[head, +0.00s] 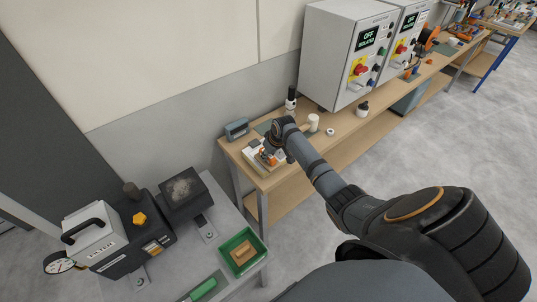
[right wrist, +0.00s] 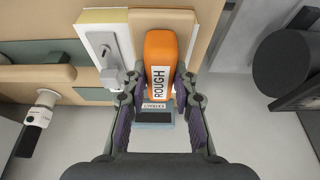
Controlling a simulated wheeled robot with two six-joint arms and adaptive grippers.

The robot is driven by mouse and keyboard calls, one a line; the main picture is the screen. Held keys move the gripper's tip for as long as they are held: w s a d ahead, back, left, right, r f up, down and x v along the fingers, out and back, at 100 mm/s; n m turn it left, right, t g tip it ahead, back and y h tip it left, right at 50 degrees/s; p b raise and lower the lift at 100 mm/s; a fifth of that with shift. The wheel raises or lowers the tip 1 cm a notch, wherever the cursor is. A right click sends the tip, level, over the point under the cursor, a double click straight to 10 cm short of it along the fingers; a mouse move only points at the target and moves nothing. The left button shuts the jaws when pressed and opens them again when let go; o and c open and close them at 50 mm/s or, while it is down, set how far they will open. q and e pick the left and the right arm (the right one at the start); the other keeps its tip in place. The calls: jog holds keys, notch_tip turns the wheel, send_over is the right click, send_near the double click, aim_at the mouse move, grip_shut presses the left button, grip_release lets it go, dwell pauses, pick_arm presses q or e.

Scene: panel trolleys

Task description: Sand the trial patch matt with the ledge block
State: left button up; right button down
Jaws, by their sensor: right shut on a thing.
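An orange block with a white label reading ROUGH (right wrist: 160,55) lies between the fingers of my right gripper (right wrist: 157,92) in the right wrist view. The gripper is shut on it, at the edge of a wooden bench. A small dark piece with a pale label (right wrist: 153,117) shows at the block's near end. In the head view my right gripper (head: 270,153) is low over the bench end, partly hidden by its own wrist. A dark square plate with a pale blotch (head: 181,189) stands tilted on the left trolley; I cannot tell if it is the trial patch. My left gripper is out of view.
A green tray (head: 233,267) with a tan block (head: 242,252) sits at the trolley's right end. A green-handled tool (head: 204,289) lies in front. Grey control cabinets reading OFF (head: 340,55) stand on the wooden bench (head: 345,145). Bottles and small items stand nearby. Floor right of the bench is clear.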

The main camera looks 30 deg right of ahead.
jog(key=shift+f, duration=0.65)
dwell(0.5)
jog(key=shift+w+a+f+b, duration=0.1)
jog(key=shift+w+b, duration=0.75)
jog(key=shift+b, duration=0.15)
jog(key=shift+w, duration=0.2)
